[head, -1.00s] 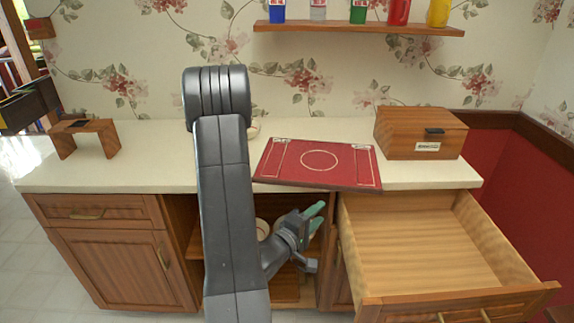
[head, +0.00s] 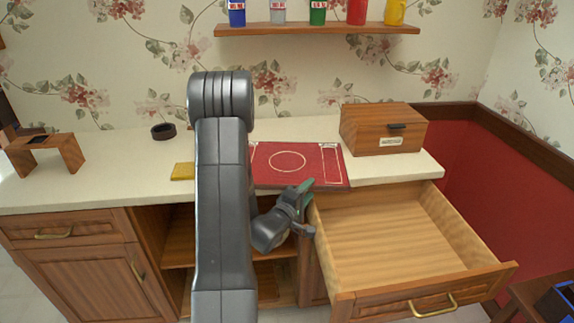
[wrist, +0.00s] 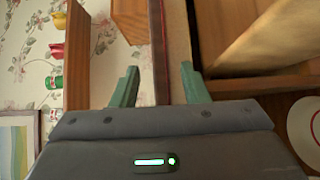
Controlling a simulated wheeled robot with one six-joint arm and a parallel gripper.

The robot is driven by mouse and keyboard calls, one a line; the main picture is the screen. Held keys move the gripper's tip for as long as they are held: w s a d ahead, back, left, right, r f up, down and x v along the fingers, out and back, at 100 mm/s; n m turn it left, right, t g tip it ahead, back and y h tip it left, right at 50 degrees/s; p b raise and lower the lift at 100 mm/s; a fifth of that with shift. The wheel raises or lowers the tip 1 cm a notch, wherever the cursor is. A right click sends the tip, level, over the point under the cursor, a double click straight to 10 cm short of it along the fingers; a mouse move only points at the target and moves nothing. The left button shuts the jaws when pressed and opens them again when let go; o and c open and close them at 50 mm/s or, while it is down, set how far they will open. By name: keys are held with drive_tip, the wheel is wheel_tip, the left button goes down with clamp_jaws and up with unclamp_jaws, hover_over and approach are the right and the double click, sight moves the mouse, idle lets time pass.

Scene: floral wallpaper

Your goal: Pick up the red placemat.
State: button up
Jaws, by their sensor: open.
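The red placemat (head: 330,166), with white line markings and a white circle, lies flat on the counter just right of my arm. Its front edge reaches the counter's front edge. My gripper (head: 306,187) is at that front edge, above the open drawer. In the wrist view, the thin red edge of the placemat (wrist: 158,45) runs between the two green fingers of my gripper (wrist: 159,85). The fingers are open, one on each side of the edge, with gaps showing. My arm hides the placemat's left part in the head view.
An open, empty drawer (head: 400,236) sticks out below the counter at right. A wooden box (head: 382,130) stands behind and right of the placemat. A yellow item (head: 182,171), a dark ring (head: 163,131) and a wooden stand (head: 45,153) are at left. A shelf (head: 318,29) hangs above.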

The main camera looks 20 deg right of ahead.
drive_tip(key=shift+x, duration=0.9)
drive_tip(key=shift+c, duration=0.4)
clamp_jaws()
drive_tip(key=shift+r, duration=0.1)
